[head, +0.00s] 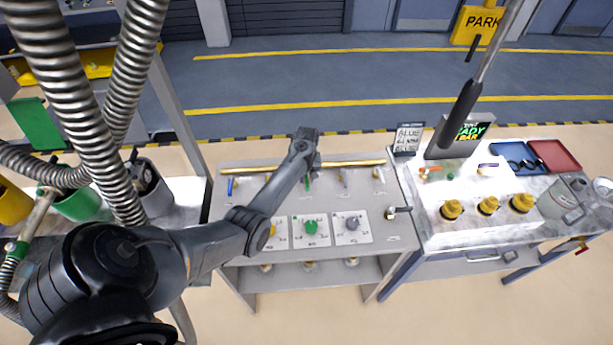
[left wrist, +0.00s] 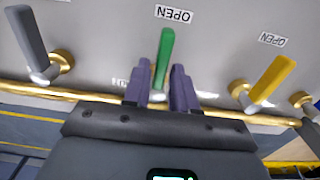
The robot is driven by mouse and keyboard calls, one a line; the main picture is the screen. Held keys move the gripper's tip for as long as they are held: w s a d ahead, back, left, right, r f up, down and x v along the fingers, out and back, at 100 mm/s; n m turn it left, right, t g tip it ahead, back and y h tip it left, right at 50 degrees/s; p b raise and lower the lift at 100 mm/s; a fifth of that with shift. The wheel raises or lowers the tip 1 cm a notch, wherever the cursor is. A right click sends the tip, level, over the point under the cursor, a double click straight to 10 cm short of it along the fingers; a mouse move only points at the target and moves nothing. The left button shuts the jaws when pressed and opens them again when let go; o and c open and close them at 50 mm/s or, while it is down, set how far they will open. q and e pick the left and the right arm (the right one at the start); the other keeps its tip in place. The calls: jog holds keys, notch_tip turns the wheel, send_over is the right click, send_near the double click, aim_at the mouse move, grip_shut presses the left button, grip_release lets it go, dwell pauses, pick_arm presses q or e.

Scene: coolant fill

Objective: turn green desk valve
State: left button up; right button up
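The green valve handle (left wrist: 165,58) stands on the pale desk panel beside a brass pipe, with an OPEN label (left wrist: 173,14) close to its free end. It also shows in the head view (head: 308,184), just below my gripper and partly covered. My left gripper (left wrist: 161,68) is open, with one finger on each side of the green handle's lower part. I see narrow gaps between the fingers and the handle. The valve's base is hidden between the fingers. In the head view the left gripper (head: 305,158) reaches over the desk's back edge. My right gripper is not in view.
A grey handle (left wrist: 26,40) and a yellow handle (left wrist: 272,79) flank the green one. The brass pipe (left wrist: 225,112) runs along the row. A green knob (head: 311,227) sits nearer the desk front. The right-hand bench holds yellow caps (head: 488,205) and a red tray (head: 555,156).

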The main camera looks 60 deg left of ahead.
pick_arm(q)
grip_shut()
